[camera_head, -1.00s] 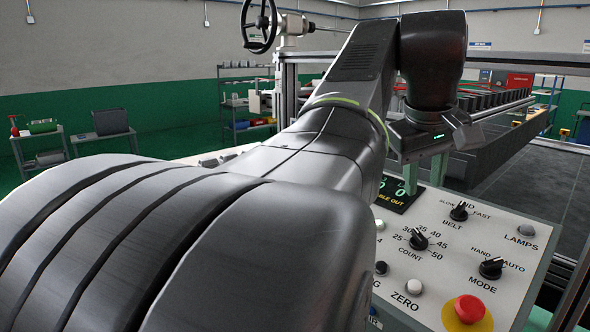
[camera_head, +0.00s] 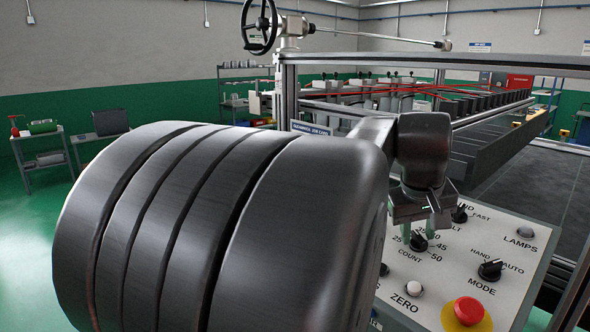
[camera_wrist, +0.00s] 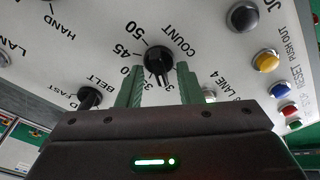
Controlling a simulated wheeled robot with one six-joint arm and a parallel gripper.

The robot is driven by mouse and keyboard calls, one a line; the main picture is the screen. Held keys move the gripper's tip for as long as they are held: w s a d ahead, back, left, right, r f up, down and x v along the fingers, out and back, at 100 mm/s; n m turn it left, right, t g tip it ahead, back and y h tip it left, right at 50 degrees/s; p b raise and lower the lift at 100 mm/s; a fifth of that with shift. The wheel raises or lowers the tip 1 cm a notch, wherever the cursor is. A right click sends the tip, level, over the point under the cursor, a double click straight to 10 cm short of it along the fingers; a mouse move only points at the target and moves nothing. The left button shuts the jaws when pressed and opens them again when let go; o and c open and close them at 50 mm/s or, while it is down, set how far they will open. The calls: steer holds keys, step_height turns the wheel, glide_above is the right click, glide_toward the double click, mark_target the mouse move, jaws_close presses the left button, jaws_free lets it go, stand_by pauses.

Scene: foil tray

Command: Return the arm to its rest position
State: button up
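My gripper (camera_head: 424,226) hangs low over the control panel (camera_head: 505,250), close to the black COUNT knob (camera_head: 418,241). My arm is bent, with its large dark link filling the middle of the head view. In the wrist view my two greenish fingers (camera_wrist: 158,72) stand apart, and the COUNT knob (camera_wrist: 157,58) shows in the gap between their tips. Nothing is held. I cannot tell whether the tips reach down beside the knob or stay above it. The knob's exact setting is hard to read.
Near the gripper are the BELT knob (camera_head: 459,213), MODE knob (camera_head: 490,269), white ZERO button (camera_head: 414,288) and red emergency stop (camera_head: 468,310). A metal frame (camera_head: 440,61) and conveyor stand behind. My arm hides the panel's left part. Open floor lies left.

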steer(key=m+b, duration=0.2)
steer(key=m, duration=0.4)
steer(key=shift+d+m+h, duration=0.1)
steer(key=shift+m+h, duration=0.2)
steer(key=shift+m, duration=0.1)
steer(key=m+b, duration=0.1)
steer(key=m, duration=0.2)
steer(key=m+g+b, duration=0.1)
steer(key=m, duration=0.3)
steer(key=shift+h+b, duration=0.3)
steer(key=shift+b, duration=0.1)
steer(key=shift+v, duration=0.8)
